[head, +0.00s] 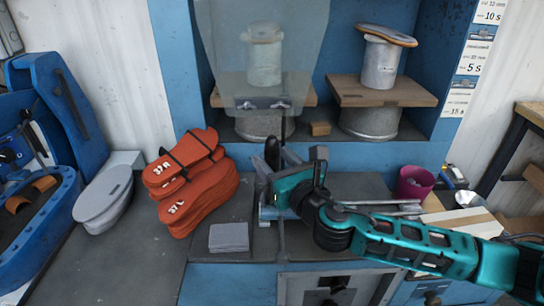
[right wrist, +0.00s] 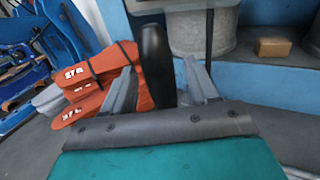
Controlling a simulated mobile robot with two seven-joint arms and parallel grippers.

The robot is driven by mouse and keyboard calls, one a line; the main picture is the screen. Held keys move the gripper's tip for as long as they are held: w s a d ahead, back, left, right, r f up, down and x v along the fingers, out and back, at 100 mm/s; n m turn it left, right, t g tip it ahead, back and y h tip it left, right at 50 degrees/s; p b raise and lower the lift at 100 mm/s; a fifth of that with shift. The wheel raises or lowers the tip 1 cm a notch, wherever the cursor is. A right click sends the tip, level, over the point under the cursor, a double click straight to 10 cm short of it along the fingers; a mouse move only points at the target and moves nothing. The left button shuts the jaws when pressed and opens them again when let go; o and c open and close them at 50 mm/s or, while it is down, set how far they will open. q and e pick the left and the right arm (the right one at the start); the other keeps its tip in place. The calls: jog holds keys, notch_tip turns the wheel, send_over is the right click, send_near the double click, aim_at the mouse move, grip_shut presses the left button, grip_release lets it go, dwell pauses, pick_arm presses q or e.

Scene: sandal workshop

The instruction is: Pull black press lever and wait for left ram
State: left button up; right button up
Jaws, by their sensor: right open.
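The black press lever (head: 272,153) stands upright in front of the blue press. In the right wrist view the lever (right wrist: 156,65) rises between the two grey fingers of my right gripper (head: 274,172). That gripper is open, with a finger on each side of the lever; I cannot tell whether either touches it. The left ram (head: 263,62) is a pale cylinder behind a clear guard (head: 225,40), above a wooden board. The right ram (head: 380,65) has a sandal sole (head: 386,35) on top. My left gripper is not in view.
Orange sole stacks (head: 190,180), strapped in black, lie left of the lever. A grey block (head: 229,237) sits in front, and a grey sandal-shaped form (head: 103,195) farther left. A magenta cup (head: 414,183) stands right. The dark bench at front left is clear.

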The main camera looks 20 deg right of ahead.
jog(key=shift+w+a, duration=0.15)
jog(key=shift+w, duration=0.55)
jog(key=shift+c, duration=0.3)
grip_shut()
